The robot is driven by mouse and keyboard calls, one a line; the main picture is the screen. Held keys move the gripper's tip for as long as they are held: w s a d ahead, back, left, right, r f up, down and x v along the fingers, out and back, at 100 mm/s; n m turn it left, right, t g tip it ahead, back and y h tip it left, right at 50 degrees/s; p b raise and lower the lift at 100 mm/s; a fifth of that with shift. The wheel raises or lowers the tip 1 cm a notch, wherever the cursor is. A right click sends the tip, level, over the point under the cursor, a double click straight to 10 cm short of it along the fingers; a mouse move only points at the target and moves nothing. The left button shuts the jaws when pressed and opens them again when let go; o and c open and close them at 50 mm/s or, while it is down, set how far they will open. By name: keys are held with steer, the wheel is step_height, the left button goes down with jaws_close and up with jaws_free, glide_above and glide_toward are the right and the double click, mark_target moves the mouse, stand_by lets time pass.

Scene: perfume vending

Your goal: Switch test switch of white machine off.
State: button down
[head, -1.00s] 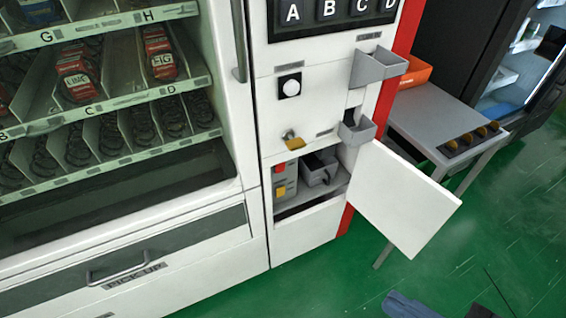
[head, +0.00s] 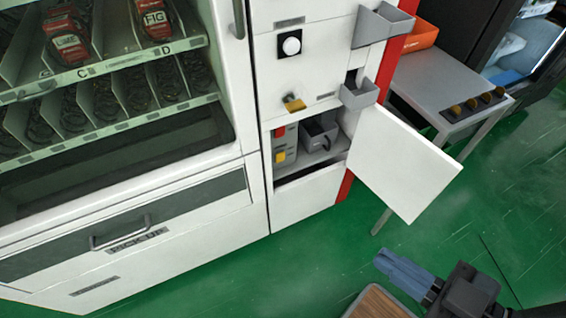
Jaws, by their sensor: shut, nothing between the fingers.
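The white machine (head: 300,209) stands in the middle, with a narrow control column right of its glass front. Its lower door (head: 405,170) is swung open to the right. Inside the open compartment is a grey box with a red part (head: 280,132) and a yellow part (head: 281,156) on its front. I cannot tell which part is the test switch, or its position. A white round knob on a black plate (head: 290,45) is higher on the column. My gripper (head: 384,259) is shut and empty at the lower right, over the floor, apart from the machine.
A grey bin (head: 318,136) sits inside the compartment. A yellow padlock-like piece (head: 293,103) is above the opening. Grey trays (head: 384,24) stick out on the right. A grey table (head: 440,85) stands behind the door. The green floor in front is mostly clear.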

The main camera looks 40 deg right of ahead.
mark_target(281, 156)
steer(key=w+d+f+n+t+h+b, duration=0.1)
steer(key=w+f+n+b, duration=0.2)
steer(key=f, duration=0.4)
steer(key=w+d+f+b, duration=0.1)
steer(key=w+f+b, duration=0.25)
steer(key=f, duration=0.25)
steer(key=w+d+f+n+h+b, duration=0.1)
steer(key=w+d+f+n+b, duration=0.2)
steer(key=w+f+b, duration=0.4)
steer(key=w+d+f+n+t+h+b, duration=0.1)
steer(key=w+d+f+n+b, duration=0.3)
steer(key=f, duration=0.5)
steer(key=w+d+f+n+t+h+b, duration=0.1)
steer(key=w+d+f+n+h+b, duration=0.2)
steer(key=w+d+f+b, duration=0.4)
steer(key=w+f+b, duration=0.1)
steer(key=w+b, duration=0.1)
steer(key=w, duration=0.1)
steer(key=shift+f+n+b, duration=0.25)
steer(key=shift+n+b, duration=0.05)
steer(key=shift+b, duration=0.1)
steer(key=shift+w+d, duration=0.1)
steer(key=shift+w, duration=0.05)
steer(key=x, duration=1.4)
steer(key=shift+r+b, duration=0.2)
steer(key=shift+b, duration=0.1)
steer(key=shift+r, duration=0.1)
